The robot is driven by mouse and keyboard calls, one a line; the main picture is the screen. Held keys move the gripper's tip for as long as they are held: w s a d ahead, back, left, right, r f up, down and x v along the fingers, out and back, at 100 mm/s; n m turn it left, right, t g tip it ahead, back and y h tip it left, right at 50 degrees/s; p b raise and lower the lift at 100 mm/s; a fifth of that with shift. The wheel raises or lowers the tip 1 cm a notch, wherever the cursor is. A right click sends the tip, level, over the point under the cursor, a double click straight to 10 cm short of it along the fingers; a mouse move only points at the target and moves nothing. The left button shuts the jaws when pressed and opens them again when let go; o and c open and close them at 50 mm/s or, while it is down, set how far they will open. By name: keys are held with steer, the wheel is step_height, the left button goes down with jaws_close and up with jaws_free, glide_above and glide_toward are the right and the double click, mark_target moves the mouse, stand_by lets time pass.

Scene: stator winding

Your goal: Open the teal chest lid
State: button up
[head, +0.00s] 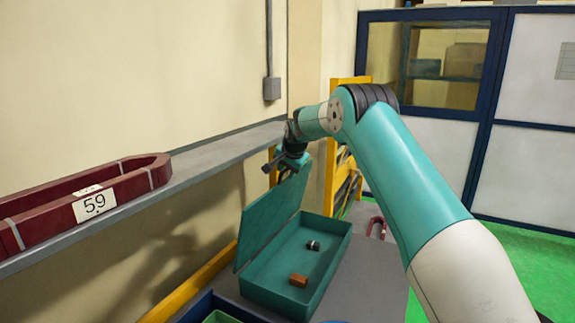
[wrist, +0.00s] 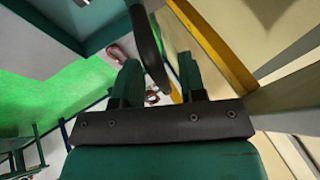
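The teal chest (head: 326,285) stands on a grey surface in the head view. Its lid (head: 273,218) is raised and stands steeply tilted along the chest's left side, so the inside is exposed. My gripper (head: 284,166) is by the lid's upper edge; I cannot tell in the head view whether they touch. In the wrist view my gripper (wrist: 160,80) has its two fingers apart. A dark narrow bar (wrist: 148,45) shows between them, with gaps on both sides; I cannot tell whether it is the lid's edge. Part of the chest (wrist: 75,25) shows at the upper left there.
An orange-brown block (head: 298,280) and a small dark-and-silver piece (head: 313,245) lie in the chest. A grey shelf (head: 215,150) bearing a dark red magnet-shaped object (head: 130,185) runs along the left wall. A yellow frame (head: 343,175) stands behind my arm.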

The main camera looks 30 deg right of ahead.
steer(key=b+v, duration=0.5)
steer(key=v, duration=1.2)
steer(key=shift+b, duration=0.4)
steer(key=shift+s+r, duration=0.1)
steer(key=shift+r, duration=0.05)
steer(key=shift+c, duration=0.5)
steer(key=shift+s+d+f, duration=0.1)
steer(key=shift+d+f, duration=0.15)
steer(key=shift+d, duration=0.05)
steer(key=c, duration=0.3)
steer(key=d+f, duration=0.1)
steer(key=s+d+f+n+p, duration=0.1)
steer(key=s+d+f+n, duration=0.1)
steer(key=d+f, duration=0.1)
steer(key=shift+s+f+t, duration=0.1)
steer(key=shift+s+t, duration=0.1)
steer(key=shift+t, duration=0.2)
jaws_close()
steer(key=w+a+r+p+x, duration=0.1)
steer(key=w+p+x, duration=0.1)
steer(key=p+x, duration=0.5)
steer(key=shift+w+a+f, duration=0.4)
steer(key=shift+w+f, duration=1.2)
steer(key=shift+f, duration=0.35)
